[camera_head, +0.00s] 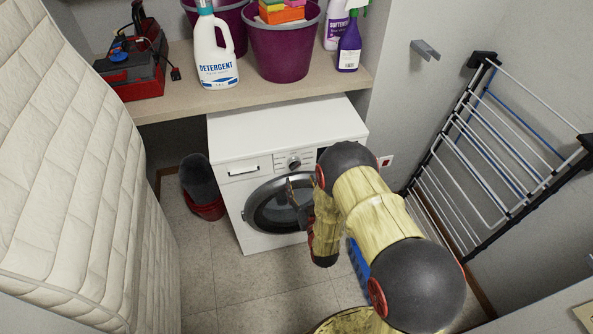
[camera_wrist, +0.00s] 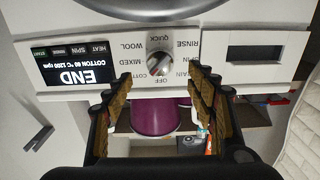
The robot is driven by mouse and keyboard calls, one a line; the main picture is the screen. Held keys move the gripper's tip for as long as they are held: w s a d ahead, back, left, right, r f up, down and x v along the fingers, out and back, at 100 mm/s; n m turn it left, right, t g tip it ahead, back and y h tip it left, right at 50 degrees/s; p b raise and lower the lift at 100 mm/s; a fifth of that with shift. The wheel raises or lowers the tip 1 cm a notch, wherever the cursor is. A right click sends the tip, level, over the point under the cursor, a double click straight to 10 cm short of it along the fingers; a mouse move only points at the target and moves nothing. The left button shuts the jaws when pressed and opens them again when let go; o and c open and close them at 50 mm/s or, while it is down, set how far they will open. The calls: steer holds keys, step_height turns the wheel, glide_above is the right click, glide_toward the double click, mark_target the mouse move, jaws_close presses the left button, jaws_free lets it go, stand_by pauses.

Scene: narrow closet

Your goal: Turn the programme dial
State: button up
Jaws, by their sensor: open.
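The white washing machine (camera_head: 285,131) stands under a shelf, its round door (camera_head: 277,207) closed. Its programme dial (camera_head: 294,163) is a small silver knob on the front panel. In the upside-down wrist view the dial (camera_wrist: 160,63) has a diagonal ridge, with labels such as OFF, QUICK, WOOL and RINSE around it. I cannot tell which label it points to. The display (camera_wrist: 72,68) reads END, COTTON 60 °C 1200 rpm. My gripper (camera_wrist: 152,84) is open and empty, fingers on either side of the dial's line and apart from it. It also shows in the head view (camera_head: 298,190).
A shelf (camera_head: 182,98) above holds a detergent bottle (camera_head: 214,55), a purple bucket (camera_head: 285,50), spray bottles and a red toolbox. A mattress (camera_head: 75,165) stands at the left, a drying rack (camera_head: 500,150) at the right. Dark and red buckets (camera_head: 202,187) sit left of the machine.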

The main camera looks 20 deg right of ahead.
mark_target(296, 168)
steer(key=w+b, duration=0.2)
steer(key=w, duration=0.5)
steer(key=shift+w, duration=0.3)
steer(key=shift+c, duration=0.2)
steer(key=c, duration=1.1)
steer(key=shift+n, duration=0.4)
steer(key=n+b, duration=0.1)
steer(key=n, duration=0.2)
steer(key=shift+d+n+b, duration=0.1)
steer(key=shift+n+b, duration=0.75)
steer(key=shift+n, duration=1.65)
steer(key=o, duration=1.1)
steer(key=shift+c, duration=0.2)
